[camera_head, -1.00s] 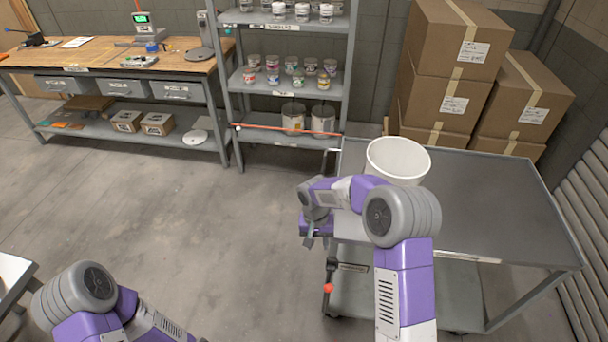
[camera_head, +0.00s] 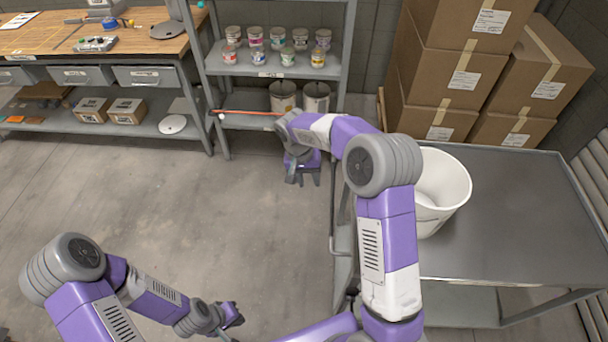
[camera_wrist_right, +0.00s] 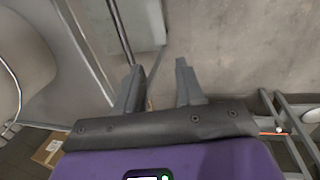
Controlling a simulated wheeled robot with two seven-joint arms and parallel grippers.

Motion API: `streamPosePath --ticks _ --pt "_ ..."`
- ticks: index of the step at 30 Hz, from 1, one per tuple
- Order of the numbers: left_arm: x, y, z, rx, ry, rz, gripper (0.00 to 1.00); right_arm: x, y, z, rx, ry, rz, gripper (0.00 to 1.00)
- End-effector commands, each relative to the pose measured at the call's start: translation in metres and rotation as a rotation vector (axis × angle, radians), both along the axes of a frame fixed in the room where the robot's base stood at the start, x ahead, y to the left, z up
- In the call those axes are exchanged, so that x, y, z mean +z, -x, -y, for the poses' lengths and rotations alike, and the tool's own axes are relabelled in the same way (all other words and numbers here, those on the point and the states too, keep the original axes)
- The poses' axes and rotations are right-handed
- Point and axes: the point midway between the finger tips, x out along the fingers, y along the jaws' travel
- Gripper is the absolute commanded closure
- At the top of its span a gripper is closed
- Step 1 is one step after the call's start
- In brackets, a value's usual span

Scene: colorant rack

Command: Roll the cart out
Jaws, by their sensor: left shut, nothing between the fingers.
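The grey cart (camera_head: 505,225) stands at the right with a flat metal top and a lower shelf (camera_head: 465,305). Its thin handle bar (camera_head: 334,205) runs along its left end, partly hidden by my right arm. My right gripper (camera_head: 303,180) hangs left of the bar's far end. In the right wrist view its fingers (camera_wrist_right: 160,85) are apart with nothing between them. The bar (camera_wrist_right: 120,30) passes by the left finger; whether they touch I cannot tell. My left gripper (camera_head: 236,318) is shut and empty over the floor at the lower middle.
A white bucket (camera_head: 441,190) stands on the cart top. Stacked cardboard boxes (camera_head: 455,75) are behind the cart. A shelf rack (camera_head: 265,120) with cans and a workbench (camera_head: 120,45) line the back. The floor (camera_head: 150,200) at left and middle is clear.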

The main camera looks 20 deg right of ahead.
Motion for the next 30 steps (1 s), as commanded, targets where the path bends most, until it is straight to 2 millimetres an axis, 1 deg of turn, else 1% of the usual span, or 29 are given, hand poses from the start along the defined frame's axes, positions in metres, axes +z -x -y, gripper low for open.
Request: streamPosePath --ticks 2,5,9,12,15,19,26,28,30 --pt "-0.001 0.001 0.0 0.0 0.001 -0.003 1.0 -0.006 0.001 0.001 -0.001 0.001 -0.001 0.62" --pt "-0.004 0.002 0.0 0.0 0.001 -0.003 1.0 -0.019 0.002 0.004 -0.002 0.001 -0.003 0.62" --pt "-0.008 0.001 0.0 0.0 0.001 -0.003 1.0 -0.043 0.004 0.007 -0.001 0.0 -0.003 0.62" --pt "-0.01 0.001 0.0 0.0 0.001 -0.003 1.0 -0.057 0.006 0.01 -0.002 -0.001 -0.002 0.62" --pt "-0.011 0.001 0.0 0.0 0.0 -0.002 1.0 -0.066 0.006 0.012 0.0 0.0 -0.001 0.62" --pt "-0.012 0.001 0.0 0.0 0.0 -0.002 1.0 -0.072 0.007 0.013 0.0 -0.001 0.0 0.62" --pt "-0.012 0.001 0.0 0.0 0.0 -0.002 1.0 -0.073 0.007 0.013 -0.001 -0.001 0.001 0.62" --pt "-0.012 0.001 0.0 0.0 0.0 -0.002 1.0 -0.073 0.007 0.013 -0.001 -0.001 0.001 0.7" --pt "-0.012 0.001 0.0 0.0 0.0 -0.002 1.0 -0.073 0.007 0.013 0.0 -0.001 0.0 0.8"
